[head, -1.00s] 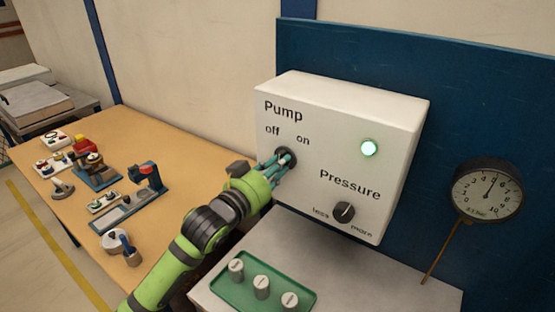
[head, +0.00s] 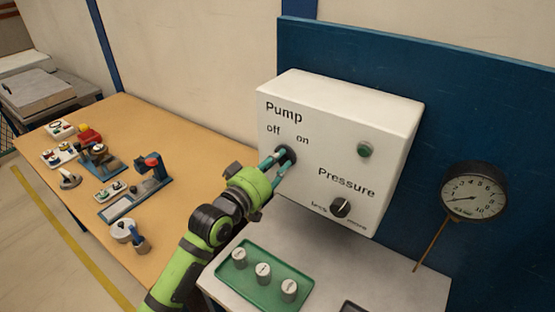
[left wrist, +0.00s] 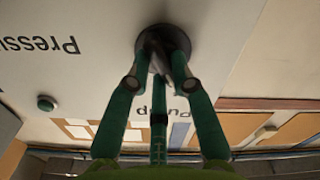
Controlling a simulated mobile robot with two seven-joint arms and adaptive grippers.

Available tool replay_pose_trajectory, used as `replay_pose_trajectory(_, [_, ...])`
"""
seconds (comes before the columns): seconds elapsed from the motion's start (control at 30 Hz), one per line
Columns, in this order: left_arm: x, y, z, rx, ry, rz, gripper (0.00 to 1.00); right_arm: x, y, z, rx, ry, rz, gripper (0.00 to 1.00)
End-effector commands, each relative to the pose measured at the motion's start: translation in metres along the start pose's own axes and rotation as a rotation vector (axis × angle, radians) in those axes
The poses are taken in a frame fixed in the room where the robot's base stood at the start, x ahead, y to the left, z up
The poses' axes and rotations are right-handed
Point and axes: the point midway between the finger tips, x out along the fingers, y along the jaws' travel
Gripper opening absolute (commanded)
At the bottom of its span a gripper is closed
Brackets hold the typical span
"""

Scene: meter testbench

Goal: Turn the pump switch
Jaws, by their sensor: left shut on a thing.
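The pump switch (head: 289,153) is a dark round knob under the "off" and "on" labels on the white control box (head: 390,110). My left gripper (head: 280,161) reaches it from the lower left, and its teal fingers are shut on the knob. In the left wrist view the fingers (left wrist: 163,66) close around the handle of the dark knob (left wrist: 172,38). The fingers partly hide the switch, so its exact pointing is hard to read. The indicator lamp (head: 365,150) is dark green and unlit. My right gripper is not in view.
The pressure knob (head: 341,207) sits lower right on the box. A gauge (head: 475,192) stands right, needle low. A green tray (head: 245,278) with three metal cylinders lies below on the grey bench. The wooden table (head: 190,140) at left carries several small devices.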

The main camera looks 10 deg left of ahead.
Motion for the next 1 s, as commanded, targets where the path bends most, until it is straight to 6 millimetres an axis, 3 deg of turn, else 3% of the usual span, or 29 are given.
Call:
replay_pose_trajectory(0.47, [0.000,0.000,0.001,-0.020,-0.001,0.000,0.00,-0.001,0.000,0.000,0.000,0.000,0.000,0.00])
replay_pose_trajectory(0.5, [0.000,0.000,0.001,-0.020,-0.001,0.000,0.35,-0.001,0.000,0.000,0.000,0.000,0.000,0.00])
replay_pose_trajectory(0.53, [0.000,0.000,0.001,-0.019,-0.001,0.000,0.47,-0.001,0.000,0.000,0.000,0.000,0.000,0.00])
replay_pose_trajectory(0.87, [-0.001,0.000,0.000,-0.015,-0.001,0.000,0.48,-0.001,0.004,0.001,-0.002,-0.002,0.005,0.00])
replay_pose_trajectory(1.0, [-0.010,-0.001,0.001,-0.014,-0.001,-0.001,0.48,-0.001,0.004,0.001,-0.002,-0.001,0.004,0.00])
